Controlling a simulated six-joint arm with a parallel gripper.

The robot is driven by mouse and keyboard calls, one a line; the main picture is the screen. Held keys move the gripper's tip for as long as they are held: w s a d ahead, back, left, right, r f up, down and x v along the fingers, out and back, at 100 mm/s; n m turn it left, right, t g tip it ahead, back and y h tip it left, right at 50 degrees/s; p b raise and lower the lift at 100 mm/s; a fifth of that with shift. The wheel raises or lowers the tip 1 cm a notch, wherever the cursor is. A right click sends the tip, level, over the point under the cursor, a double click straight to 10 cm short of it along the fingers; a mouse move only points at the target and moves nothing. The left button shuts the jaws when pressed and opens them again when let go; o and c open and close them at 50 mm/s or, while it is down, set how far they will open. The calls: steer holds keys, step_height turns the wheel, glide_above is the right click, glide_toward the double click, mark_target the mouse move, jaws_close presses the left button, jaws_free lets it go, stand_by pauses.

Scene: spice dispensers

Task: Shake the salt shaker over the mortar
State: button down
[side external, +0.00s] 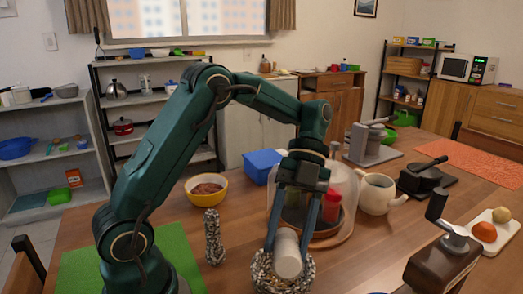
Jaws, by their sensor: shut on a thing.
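My gripper (287,240) points down near the front middle of the table and is shut on a white salt shaker (287,256). The shaker looks tilted, with its pale rounded end toward the camera. Its other end is hidden between the fingers. The speckled stone mortar (263,276) is directly below and behind the shaker in the picture. I cannot tell whether the shaker touches its rim. The shaker hides most of the mortar's opening, and no salt is visible.
A speckled pestle (214,240) stands left of the mortar. A yellow bowl (206,197) with brown contents and a blue box (259,165) are behind. A clear dome (346,180) over a red-topped container (331,203) and a white teapot (377,194) stand close right.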

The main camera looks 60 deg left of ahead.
stand_by(0.3)
